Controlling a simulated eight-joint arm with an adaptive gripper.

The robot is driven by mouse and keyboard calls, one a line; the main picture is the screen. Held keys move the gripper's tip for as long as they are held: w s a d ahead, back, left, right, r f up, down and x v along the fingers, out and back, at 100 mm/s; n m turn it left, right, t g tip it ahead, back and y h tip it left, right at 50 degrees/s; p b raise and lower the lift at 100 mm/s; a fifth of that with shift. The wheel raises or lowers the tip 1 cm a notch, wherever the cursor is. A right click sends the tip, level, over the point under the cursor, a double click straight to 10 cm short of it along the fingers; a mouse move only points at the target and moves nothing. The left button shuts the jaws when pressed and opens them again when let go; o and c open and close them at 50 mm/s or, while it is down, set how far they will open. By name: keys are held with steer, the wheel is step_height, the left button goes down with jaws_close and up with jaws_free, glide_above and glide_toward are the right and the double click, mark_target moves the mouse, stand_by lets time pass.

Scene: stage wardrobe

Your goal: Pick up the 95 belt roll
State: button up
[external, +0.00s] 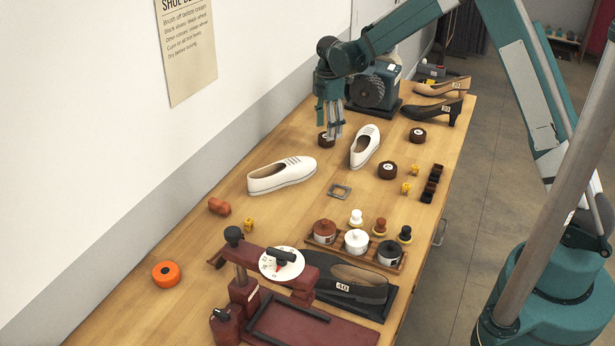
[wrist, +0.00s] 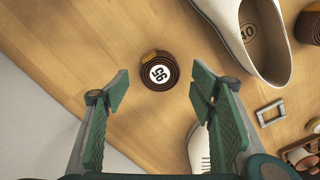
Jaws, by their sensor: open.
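The 95 belt roll (wrist: 159,72) is a dark brown coil with a lighter tan end and a white round label, its number upside down in the wrist view. It lies flat on the wooden bench. In the external view the roll (external: 323,141) is partly hidden behind my fingers. My gripper (external: 334,131) points down close to it, with its fingers spread and nothing between them. In the wrist view my gripper (wrist: 158,92) has its fingertips to either side and slightly below the roll, apart from it.
White shoes (external: 282,176) (external: 365,147) stand near the roll. Two similar dark rolls (external: 387,171) (external: 417,136) lie to the right. A metal buckle (external: 340,191) lies in front. A motor machine (external: 375,88) stands behind my gripper, and the wall runs along the left.

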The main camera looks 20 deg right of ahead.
steer(key=shift+f, duration=1.95)
steer(key=c, duration=1)
steer(key=shift+r, duration=0.2)
steer(key=shift+r, duration=4.85)
